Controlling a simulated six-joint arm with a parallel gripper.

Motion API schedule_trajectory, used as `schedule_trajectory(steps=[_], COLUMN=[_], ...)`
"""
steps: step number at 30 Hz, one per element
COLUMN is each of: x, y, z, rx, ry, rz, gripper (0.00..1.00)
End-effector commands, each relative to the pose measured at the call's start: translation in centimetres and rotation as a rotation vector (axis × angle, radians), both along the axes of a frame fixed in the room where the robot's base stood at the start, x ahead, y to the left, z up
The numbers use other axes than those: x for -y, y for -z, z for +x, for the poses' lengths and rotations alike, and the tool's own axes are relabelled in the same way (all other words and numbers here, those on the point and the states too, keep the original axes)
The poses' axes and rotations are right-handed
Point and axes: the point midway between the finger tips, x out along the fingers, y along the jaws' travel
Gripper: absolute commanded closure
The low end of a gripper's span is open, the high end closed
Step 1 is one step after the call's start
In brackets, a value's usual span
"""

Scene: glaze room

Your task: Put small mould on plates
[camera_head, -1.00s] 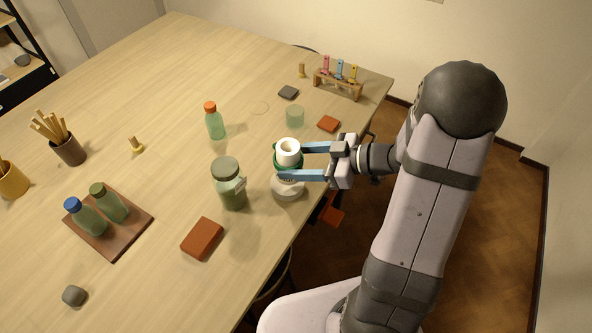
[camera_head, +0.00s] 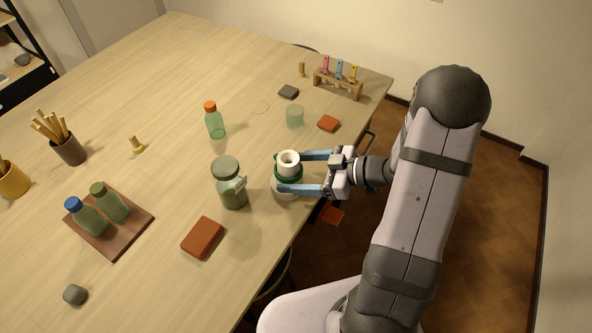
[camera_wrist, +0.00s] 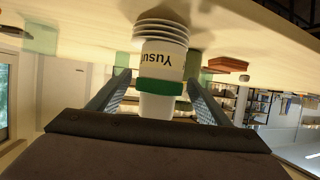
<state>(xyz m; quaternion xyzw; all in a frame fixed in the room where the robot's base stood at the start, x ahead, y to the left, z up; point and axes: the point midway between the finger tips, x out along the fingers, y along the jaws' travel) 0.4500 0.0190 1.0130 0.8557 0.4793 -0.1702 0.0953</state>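The small mould (camera_head: 289,158) is a white cylinder with a hole in its top and a green band. In the wrist view the mould (camera_wrist: 163,56) appears upside down and bears black lettering that starts "Yusu". It stands upright on a stack of white plates (camera_head: 274,186) near the table's right edge; the plates also show in the wrist view (camera_wrist: 160,32). My gripper (camera_head: 291,172) is open, one blue finger on each side of the mould. The wrist view shows gaps between both fingers and the mould. The lower finger hides part of the plates.
A green jar with a tag (camera_head: 231,186) stands just left of the plates. A rust-red block (camera_head: 202,238) lies in front, and a smaller one (camera_head: 328,124) behind. A pale green cup (camera_head: 295,117) and an orange-capped bottle (camera_head: 214,124) stand farther back.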

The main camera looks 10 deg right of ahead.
Motion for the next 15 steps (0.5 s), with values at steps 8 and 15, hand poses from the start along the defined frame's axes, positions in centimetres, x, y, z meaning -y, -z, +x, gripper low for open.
schedule_trajectory(steps=[8,15], x=[0.00,0.85], y=[-0.05,-0.62], z=[0.00,-0.36], rx=[0.000,0.001], ry=[0.000,0.004], rz=[0.000,-0.001], gripper=[0.28,0.28])
